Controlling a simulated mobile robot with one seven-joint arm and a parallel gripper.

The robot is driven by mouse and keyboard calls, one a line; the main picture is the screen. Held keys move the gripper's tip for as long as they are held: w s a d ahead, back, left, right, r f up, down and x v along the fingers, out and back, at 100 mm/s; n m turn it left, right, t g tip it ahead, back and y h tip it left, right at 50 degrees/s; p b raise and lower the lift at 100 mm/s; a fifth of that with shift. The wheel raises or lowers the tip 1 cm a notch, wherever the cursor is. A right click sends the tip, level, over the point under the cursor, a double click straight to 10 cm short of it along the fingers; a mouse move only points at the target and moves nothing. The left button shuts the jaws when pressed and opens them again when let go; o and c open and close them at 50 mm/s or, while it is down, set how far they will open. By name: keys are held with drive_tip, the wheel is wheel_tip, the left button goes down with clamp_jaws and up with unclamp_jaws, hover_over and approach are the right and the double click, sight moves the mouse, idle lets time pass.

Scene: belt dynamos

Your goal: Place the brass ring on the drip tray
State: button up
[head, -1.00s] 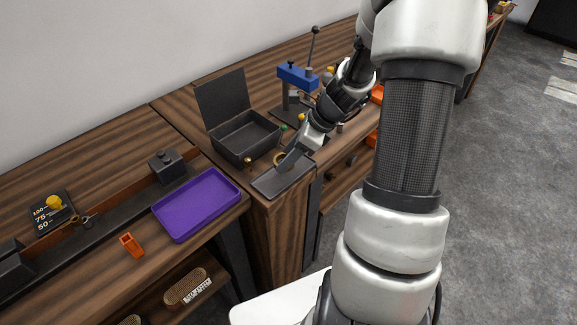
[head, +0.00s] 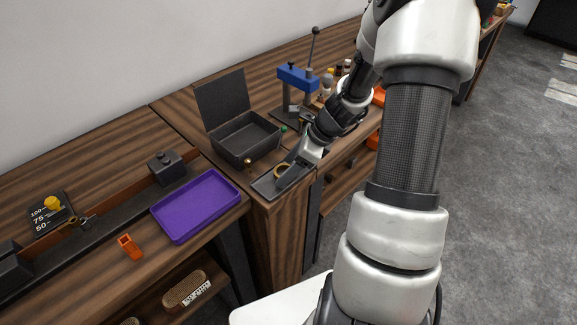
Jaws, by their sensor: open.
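The brass ring (head: 281,169) shows in the head view at the far edge of the dark flat tray (head: 264,187), which looks like the drip tray and lies at the bench's front corner. The ring appears to be over or on this tray; I cannot tell whether it rests flat. My gripper (head: 286,177) is low over the tray, right beside the ring, with its jaws open. Its fingers hide the tray's right part and perhaps some of the ring.
An open dark box (head: 246,138) with a raised lid stands just behind the tray. A small brass piece (head: 248,162) is by its front. A blue-headed press (head: 297,78) stands farther back. A purple tray (head: 196,205) and an orange holder (head: 130,247) lie on the left bench.

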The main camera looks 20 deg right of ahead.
drive_tip(key=shift+d+r, duration=0.15)
drive_tip(key=shift+r, duration=0.35)
drive_tip(key=p+v, duration=0.1)
drive_tip(key=v, duration=1)
drive_tip(key=shift+s+p, duration=0.2)
drive_tip(key=shift+p, duration=0.15)
drive_tip(key=shift+r, duration=0.2)
drive_tip(key=s+a+r+n+h+p, duration=0.1)
drive_tip(key=a+r+n+h, duration=0.1)
drive_tip(key=a+r+n, duration=0.6)
drive_tip(key=s+a+r+n+h+p, duration=0.2)
drive_tip(key=a+r+n, duration=0.45)
drive_tip(key=r, duration=0.45)
drive_tip(key=s+r+n+t+p, duration=0.2)
drive_tip(key=s+r+n+p, duration=0.1)
drive_tip(key=s+n, duration=0.7)
drive_tip(key=s, duration=0.2)
drive_tip(key=shift+s+a+r+h, duration=0.25)
drive_tip(key=shift+s+r+h, duration=0.1)
drive_tip(key=shift+r+h, duration=0.05)
